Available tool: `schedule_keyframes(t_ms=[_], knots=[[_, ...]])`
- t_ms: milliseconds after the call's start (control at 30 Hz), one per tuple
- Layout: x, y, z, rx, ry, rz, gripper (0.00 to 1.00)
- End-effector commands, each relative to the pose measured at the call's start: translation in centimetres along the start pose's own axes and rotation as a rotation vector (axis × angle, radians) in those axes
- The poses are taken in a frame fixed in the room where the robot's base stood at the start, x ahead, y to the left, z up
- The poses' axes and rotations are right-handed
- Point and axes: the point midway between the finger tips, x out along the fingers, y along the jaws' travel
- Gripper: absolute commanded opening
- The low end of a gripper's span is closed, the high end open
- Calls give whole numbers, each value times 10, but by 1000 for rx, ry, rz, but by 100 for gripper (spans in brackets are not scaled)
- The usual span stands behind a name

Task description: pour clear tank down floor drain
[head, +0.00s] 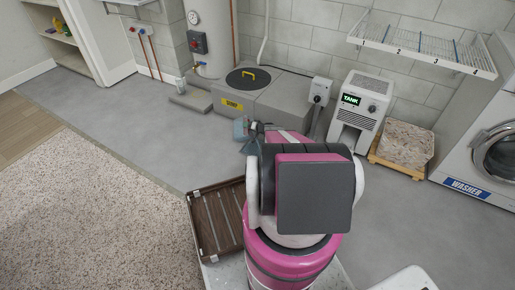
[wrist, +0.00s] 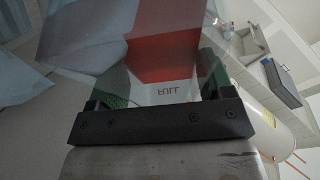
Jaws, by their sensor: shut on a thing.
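In the head view a small bluish part of the tank (head: 240,127) shows beyond my pink and black arm, which hides most of my gripper. The tank is in front of the grey sump box. Its water level and exact tilt cannot be told. I see no floor drain in either view.
The sump box (head: 262,98) has a black lid with a yellow handle. A brown slatted tray (head: 215,215) lies left of my arm. Grey floor at left is clear.

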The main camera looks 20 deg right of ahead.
Motion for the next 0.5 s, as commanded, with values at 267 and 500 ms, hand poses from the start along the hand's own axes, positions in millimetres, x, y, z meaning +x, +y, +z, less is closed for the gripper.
schedule_keyframes(t_ms=[267, 500], knots=[[1, 3, 3, 13, 17, -27, 0], [2, 6, 5, 20, 30, -45, 0]])
